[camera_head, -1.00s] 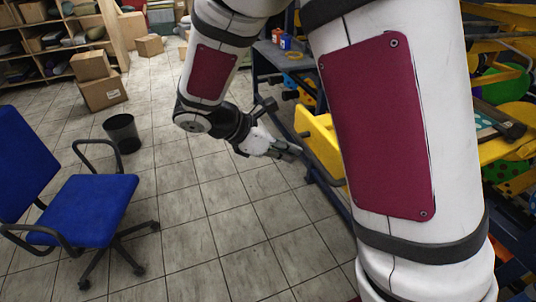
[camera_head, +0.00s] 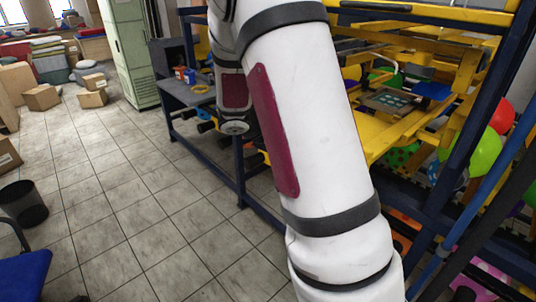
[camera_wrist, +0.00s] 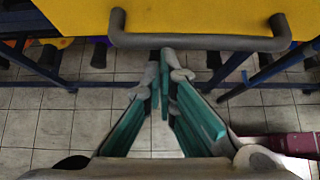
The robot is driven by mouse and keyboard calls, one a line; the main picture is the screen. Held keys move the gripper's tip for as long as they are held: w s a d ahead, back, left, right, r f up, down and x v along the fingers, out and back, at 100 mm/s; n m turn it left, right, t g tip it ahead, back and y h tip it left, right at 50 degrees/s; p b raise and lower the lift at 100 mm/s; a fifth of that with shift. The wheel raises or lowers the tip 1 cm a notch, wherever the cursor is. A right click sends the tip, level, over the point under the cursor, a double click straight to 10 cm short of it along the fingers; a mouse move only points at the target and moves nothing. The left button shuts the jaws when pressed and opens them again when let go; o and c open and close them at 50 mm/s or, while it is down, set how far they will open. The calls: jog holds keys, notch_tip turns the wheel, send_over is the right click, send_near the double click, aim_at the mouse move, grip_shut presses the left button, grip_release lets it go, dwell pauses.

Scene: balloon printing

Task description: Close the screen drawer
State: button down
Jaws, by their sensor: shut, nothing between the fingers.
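A yellow drawer front (camera_wrist: 70,15) with a thick grey bar handle (camera_wrist: 200,41) spans the top of the wrist view. My gripper (camera_wrist: 166,65) is shut and empty, its teal-padded fingers pointing toward the drawer front, with the tips just below the handle's left half in the picture. I cannot tell whether they touch it. In the head view my arm hides the gripper and most of the drawer front. A flat screen frame (camera_head: 392,101) lies on the yellow part of the machine, right of my arm.
A dark blue frame (camera_head: 240,175) holds the yellow machine. A grey side table (camera_head: 190,93) carries small red and blue containers. Balloons (camera_head: 487,152) hang at the right. A black bin (camera_head: 24,205) and blue chair (camera_head: 22,275) are at the left. The tiled floor between is clear.

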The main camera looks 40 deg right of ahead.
jog(key=d, duration=1.9)
jog(key=shift+r, duration=0.2)
jog(key=shift+w+a, duration=0.1)
jog(key=shift+a, duration=0.1)
jog(key=a, duration=0.4)
jog(key=shift+a+f, duration=0.3)
jog(key=v, duration=0.9)
jog(key=shift+b, duration=0.35)
